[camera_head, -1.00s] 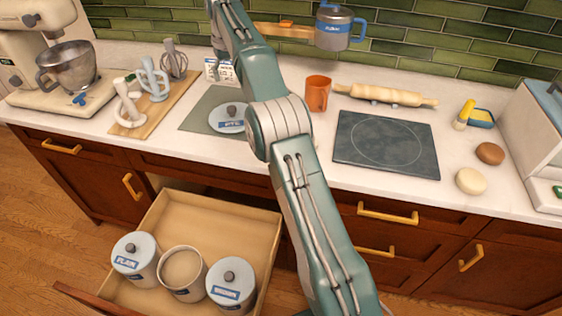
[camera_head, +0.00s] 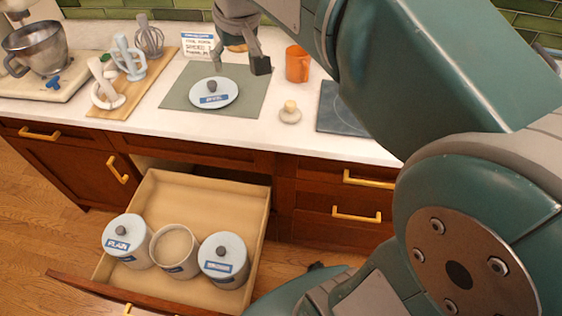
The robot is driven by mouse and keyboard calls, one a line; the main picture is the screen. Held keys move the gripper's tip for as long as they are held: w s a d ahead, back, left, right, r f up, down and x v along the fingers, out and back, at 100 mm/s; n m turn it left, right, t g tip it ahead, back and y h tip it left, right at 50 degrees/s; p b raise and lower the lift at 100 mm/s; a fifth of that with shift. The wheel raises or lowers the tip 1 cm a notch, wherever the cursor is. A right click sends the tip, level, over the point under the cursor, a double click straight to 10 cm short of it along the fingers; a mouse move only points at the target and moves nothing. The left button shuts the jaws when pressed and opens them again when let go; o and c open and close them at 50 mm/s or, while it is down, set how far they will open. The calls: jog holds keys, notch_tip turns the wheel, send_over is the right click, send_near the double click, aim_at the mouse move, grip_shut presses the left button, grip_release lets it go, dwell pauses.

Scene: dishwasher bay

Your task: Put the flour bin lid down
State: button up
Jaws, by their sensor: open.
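The flour bin lid (camera_head: 228,93), a pale disc with a dark knob and a blue label, lies flat on the grey-green mat (camera_head: 180,97) on the counter. My gripper (camera_head: 239,64) is open and empty, its two dark fingers apart just above and behind the lid toward the right. The left finger shows close to the knob, but I cannot tell if it touches. In the open drawer below, an uncovered bin (camera_head: 173,250) shows pale contents. It stands between two lidded bins, the left one (camera_head: 127,241) and the right one (camera_head: 224,261).
A board with utensils (camera_head: 119,93) and a mixer bowl (camera_head: 36,50) stand left of the mat. A label card (camera_head: 197,44) is behind it. An orange mug (camera_head: 297,64), a small knobbed item (camera_head: 290,113) and a dark slab (camera_head: 335,108) are to the right. My arm hides the right side.

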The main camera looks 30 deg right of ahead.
jog(key=s+f, duration=0.5)
jog(key=s, duration=0.4)
jog(key=s+f+t, duration=0.1)
jog(key=s+f, duration=0.5)
jog(key=s, duration=0.3)
jog(key=shift+m, duration=0.3)
